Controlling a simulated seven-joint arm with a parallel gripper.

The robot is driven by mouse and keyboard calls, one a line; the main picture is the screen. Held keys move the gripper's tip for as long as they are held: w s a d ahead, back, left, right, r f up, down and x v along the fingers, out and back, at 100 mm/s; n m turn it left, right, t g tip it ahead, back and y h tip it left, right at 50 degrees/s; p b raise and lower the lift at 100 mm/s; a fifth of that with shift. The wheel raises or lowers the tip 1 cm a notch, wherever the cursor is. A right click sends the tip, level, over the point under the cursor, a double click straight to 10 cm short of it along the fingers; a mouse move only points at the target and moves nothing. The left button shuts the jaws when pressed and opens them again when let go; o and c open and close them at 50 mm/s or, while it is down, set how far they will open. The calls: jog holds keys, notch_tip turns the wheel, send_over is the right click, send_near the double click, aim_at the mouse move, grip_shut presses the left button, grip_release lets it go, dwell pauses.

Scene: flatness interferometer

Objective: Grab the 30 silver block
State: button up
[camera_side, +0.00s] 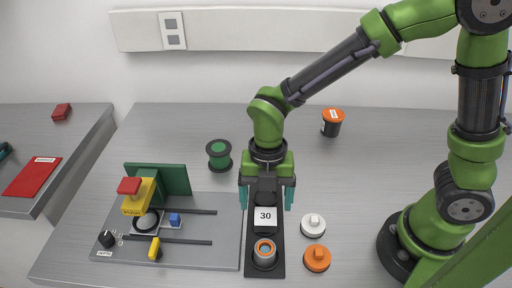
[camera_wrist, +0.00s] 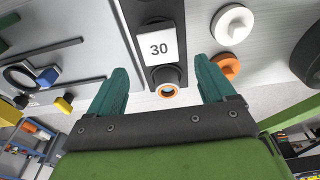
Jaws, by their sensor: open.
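The silver block marked 30 (camera_side: 265,217) sits on a long black tray (camera_side: 278,262), between a dark round recess and an orange-rimmed cylinder (camera_side: 264,252). In the wrist view the 30 block (camera_wrist: 158,46) lies beyond my fingertips, near the top middle. My gripper (camera_side: 267,204) is open and empty, pointing down above the tray. Its two teal fingers stand apart on either side of the block's line, and it also shows in the wrist view (camera_wrist: 162,72). In the side view the fingertips are near the block's far end; their exact height above it is hard to tell.
Right of the tray are a white knobbed disc (camera_side: 313,225) and an orange knobbed disc (camera_side: 317,257). At left stands a grey fixture plate (camera_side: 190,262) with rails and a yellow-red part (camera_side: 134,198). A green spool (camera_side: 219,154) and an orange-lidded jar (camera_side: 332,121) stand behind.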

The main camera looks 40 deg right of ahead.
aim_at(266, 216)
notch_tip(266, 216, down, 5)
jog(key=shift+w+d+f, duration=0.1)
jog(key=shift+f, duration=0.05)
jog(key=c, duration=1.3)
